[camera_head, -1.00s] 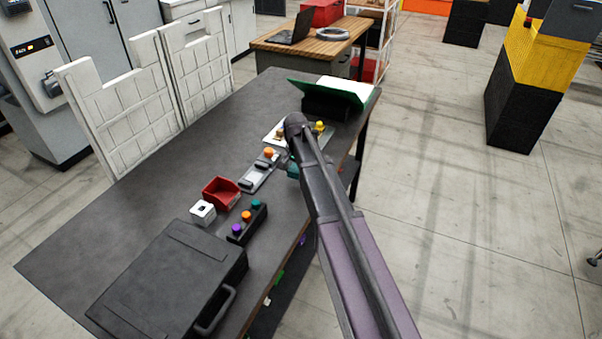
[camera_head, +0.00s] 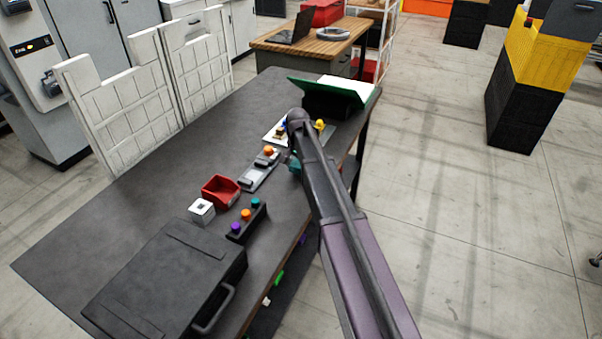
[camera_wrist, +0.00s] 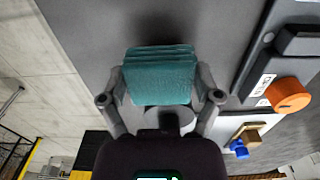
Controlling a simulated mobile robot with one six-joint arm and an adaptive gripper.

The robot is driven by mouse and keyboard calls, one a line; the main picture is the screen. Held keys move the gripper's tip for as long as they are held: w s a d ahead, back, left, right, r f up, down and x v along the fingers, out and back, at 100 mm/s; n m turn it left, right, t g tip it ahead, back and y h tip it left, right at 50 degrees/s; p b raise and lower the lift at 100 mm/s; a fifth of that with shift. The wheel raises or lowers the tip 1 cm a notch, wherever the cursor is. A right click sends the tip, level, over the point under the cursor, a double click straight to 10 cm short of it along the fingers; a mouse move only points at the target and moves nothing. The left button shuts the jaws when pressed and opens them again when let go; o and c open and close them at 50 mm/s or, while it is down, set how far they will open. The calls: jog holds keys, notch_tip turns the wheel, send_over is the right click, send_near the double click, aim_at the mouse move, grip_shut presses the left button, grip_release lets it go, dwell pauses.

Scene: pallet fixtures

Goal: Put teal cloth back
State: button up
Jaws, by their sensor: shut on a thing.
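The teal cloth (camera_wrist: 160,76) is a folded, layered stack. It sits between the fingers of my gripper (camera_wrist: 161,92) in the wrist view, and the gripper is shut on it. In the head view, a small teal patch of the cloth (camera_head: 294,163) shows beside my arm, over the dark table's (camera_head: 130,210) right edge area; my arm hides most of the gripper. Whether the cloth touches the table is not clear.
A grey fixture with an orange knob (camera_wrist: 288,95) is beside the cloth. A red bin (camera_head: 221,190), white cube (camera_head: 202,211), button strip (camera_head: 246,222) and black case (camera_head: 170,280) occupy the near table. A green-edged stand (camera_head: 330,95) is at the far end.

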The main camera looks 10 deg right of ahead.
aim_at(298, 164)
jog(key=shift+f+b, duration=0.8)
jog(key=shift+f, duration=0.3)
jog(key=shift+f, duration=0.2)
jog(key=o, duration=0.8)
jog(key=shift+r, duration=0.1)
jog(key=shift+r, duration=0.15)
notch_tip(298, 164, up, 12)
jog(key=p, duration=1.2)
